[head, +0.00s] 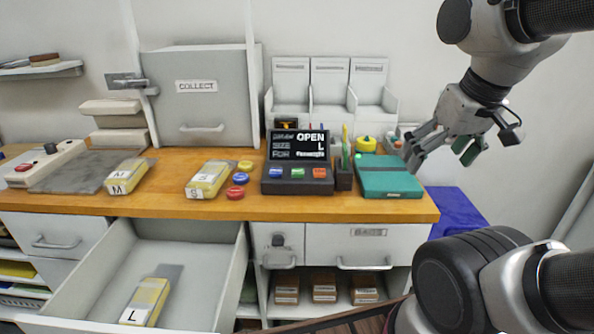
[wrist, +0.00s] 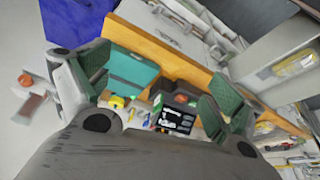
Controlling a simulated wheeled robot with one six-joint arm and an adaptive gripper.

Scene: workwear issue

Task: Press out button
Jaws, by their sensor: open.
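A dark console (head: 297,175) stands on the wooden counter, with a screen reading "OPEN", "L" and a "FOR" line. On its front are a blue button (head: 276,173), a green button (head: 297,173) and an orange-red button (head: 319,173). Their labels are too small to read, so I cannot tell which is the out button. The console also shows in the wrist view (wrist: 174,120), between the fingers. My gripper (head: 443,150) is open and empty, raised at the counter's right end, right of the console and apart from it.
A teal box (head: 390,176), a pen holder (head: 344,172) and a yellow item (head: 366,144) stand between gripper and console. Loose red, blue and yellow discs lie left of it. An open drawer (head: 190,290) holds a yellow "L" packet (head: 148,298). A grey "COLLECT" cabinet (head: 200,105) stands behind.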

